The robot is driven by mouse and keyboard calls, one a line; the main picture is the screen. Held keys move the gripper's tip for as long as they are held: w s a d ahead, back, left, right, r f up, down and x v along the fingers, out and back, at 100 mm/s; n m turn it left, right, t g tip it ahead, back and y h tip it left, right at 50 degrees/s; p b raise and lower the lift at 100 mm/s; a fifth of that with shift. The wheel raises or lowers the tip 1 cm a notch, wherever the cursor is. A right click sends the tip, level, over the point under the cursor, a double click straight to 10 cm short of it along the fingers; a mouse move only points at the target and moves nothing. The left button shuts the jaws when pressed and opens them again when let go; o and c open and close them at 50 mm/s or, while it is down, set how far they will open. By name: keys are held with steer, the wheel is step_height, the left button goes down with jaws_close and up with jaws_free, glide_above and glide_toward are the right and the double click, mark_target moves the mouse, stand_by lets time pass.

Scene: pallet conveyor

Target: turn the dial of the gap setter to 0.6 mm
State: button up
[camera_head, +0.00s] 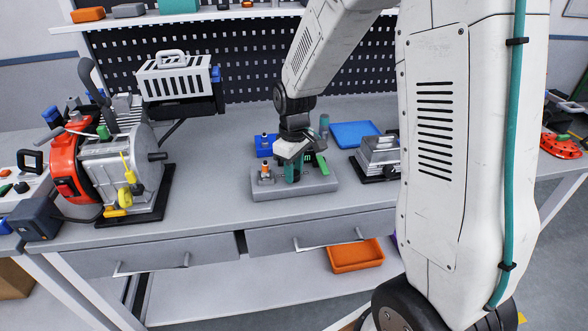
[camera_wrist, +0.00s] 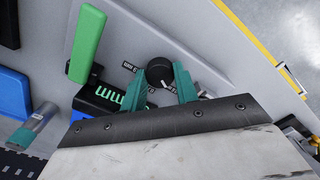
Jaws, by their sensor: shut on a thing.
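The gap setter stands on the workbench in the head view, with a grey base (camera_head: 325,185). My gripper (camera_head: 292,172) is over it, pointing down, and hides its dial there. In the wrist view the dial (camera_wrist: 159,70) is a round black knob with a white mark towards the bottom right of the picture. The teal fingers of my gripper (camera_wrist: 158,80) are on both sides of the knob, shut on it. A dark display with green "mm" characters (camera_wrist: 110,97) is partly hidden by the left finger. The scale labels around the dial are too small and covered to read.
A green lever (camera_wrist: 88,45) rises close to the left of my gripper. A blue tray (camera_head: 355,134) and a grey metal device (camera_head: 378,157) are to the right. A red and grey machine (camera_head: 115,165) stands at the left. The bench front is clear.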

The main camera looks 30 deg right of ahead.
steer(key=shift+w+r, duration=0.1)
steer(key=o, duration=1)
steer(key=shift+a, duration=0.1)
step_height(320, 180, up, 8)
steer(key=shift+f, duration=0.15)
steer(key=s+a+r+m, duration=0.1)
steer(key=s+r+m, duration=0.1)
steer(key=s, duration=0.7)
steer(key=s+a+r+m+t, duration=0.1)
steer(key=s+r, duration=0.3)
steer(key=s, duration=0.5)
steer(key=s+a+r+m, duration=0.1)
steer(key=s+r, duration=0.3)
steer(key=s, duration=0.5)
steer(key=shift+s+a+r+m, duration=0.1)
steer(key=shift+a+m, duration=0.25)
steer(key=shift+m, duration=0.45)
